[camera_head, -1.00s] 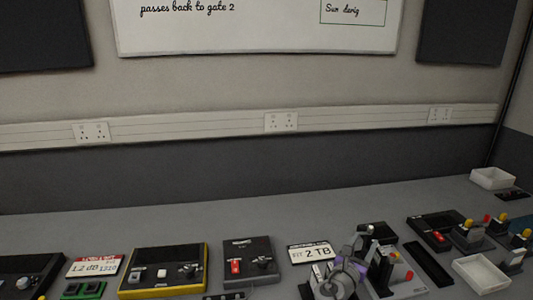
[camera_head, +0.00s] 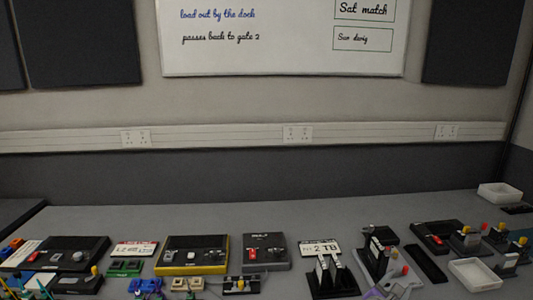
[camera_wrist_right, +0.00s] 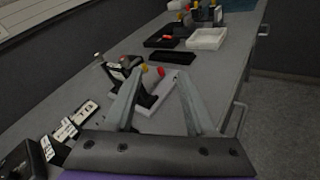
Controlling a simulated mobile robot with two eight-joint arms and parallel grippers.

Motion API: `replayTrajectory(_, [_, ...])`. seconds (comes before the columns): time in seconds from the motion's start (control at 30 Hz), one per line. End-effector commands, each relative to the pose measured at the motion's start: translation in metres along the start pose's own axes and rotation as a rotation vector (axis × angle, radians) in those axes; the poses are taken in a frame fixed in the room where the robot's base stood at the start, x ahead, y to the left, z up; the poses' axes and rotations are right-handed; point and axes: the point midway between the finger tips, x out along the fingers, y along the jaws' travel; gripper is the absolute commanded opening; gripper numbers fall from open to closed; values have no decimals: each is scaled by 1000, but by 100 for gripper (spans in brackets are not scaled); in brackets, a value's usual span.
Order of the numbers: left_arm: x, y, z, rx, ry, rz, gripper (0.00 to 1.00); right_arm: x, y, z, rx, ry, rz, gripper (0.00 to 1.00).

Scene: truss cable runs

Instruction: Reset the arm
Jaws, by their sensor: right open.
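My right gripper (camera_head: 394,284) shows at the bottom edge of the head view, right of centre, as grey fingers with a purple part. It is above the front of the bench, close to a black stand with grey uprights (camera_head: 378,250). In the right wrist view its two long grey fingers (camera_wrist_right: 157,98) are spread apart with nothing between them. Behind and between them is a pale tray-like base (camera_wrist_right: 166,92) with a black part and red and yellow knobs. Contact with it cannot be told. My left gripper is not seen.
The grey bench (camera_head: 230,217) has a clear strip along the back. A wall with sockets is behind.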

Motion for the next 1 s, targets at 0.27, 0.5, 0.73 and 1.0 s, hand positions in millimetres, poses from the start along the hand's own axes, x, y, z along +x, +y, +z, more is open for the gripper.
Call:
replayTrajectory(0.27, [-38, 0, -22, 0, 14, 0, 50, -91, -64, 10, 757, 266, -286, 55])
replayTrajectory(0.5, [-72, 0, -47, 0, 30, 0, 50, -208, -104, -18, 1500, 478, -745, 55])
replayTrajectory(0.73, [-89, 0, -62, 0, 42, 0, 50, -282, -108, -38, 1876, 562, -1104, 55])
replayTrajectory(1.0, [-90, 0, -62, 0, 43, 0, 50, -295, -108, -44, 1939, 572, -1184, 55])
